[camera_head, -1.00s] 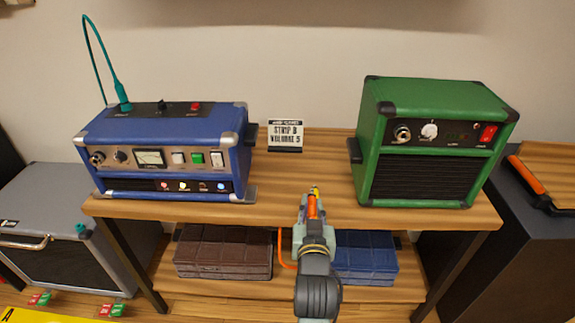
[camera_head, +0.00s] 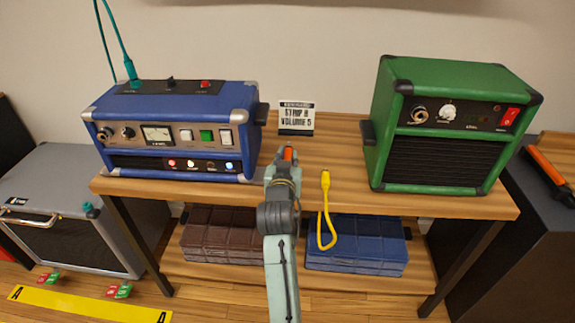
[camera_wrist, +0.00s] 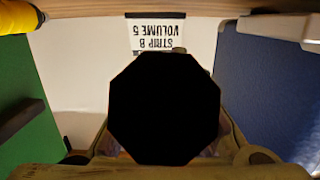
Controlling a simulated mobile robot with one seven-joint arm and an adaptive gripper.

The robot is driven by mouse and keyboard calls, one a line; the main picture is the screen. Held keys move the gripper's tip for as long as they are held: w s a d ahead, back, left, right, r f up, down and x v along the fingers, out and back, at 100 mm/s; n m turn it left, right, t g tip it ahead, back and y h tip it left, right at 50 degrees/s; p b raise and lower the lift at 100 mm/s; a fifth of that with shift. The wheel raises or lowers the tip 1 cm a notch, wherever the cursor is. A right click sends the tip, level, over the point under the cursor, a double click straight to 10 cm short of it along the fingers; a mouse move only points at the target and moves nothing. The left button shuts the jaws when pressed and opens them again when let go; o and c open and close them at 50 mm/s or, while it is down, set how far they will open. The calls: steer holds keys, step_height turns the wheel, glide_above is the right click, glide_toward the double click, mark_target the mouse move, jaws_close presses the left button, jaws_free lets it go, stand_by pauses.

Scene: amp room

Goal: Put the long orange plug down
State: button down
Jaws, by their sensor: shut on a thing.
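The long orange plug (camera_head: 288,153) shows as a small orange piece at the tip of my gripper (camera_head: 286,166). My gripper is shut on it, over the front middle of the table (camera_head: 345,202), between the two amps. Most of the plug is hidden by the fingers and my arm. I cannot tell whether it touches the table top. In the wrist view a black eight-sided shape (camera_wrist: 164,108) fills the middle between the fingers and hides what lies beyond it.
A yellow plug (camera_head: 325,181) lies right of my gripper, its cable looping over the front edge. A blue amp (camera_head: 180,102) stands left, a green amp (camera_head: 445,75) right, a sign (camera_head: 296,118) behind. Brown and blue cases sit on the lower shelf.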

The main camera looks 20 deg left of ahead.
steer(key=shift+f+p, duration=0.35)
steer(key=shift+f, duration=1.35)
steer(key=shift+f, duration=0.1)
steer(key=shift+f, duration=0.15)
steer(key=c, duration=1.5)
jaws_free()
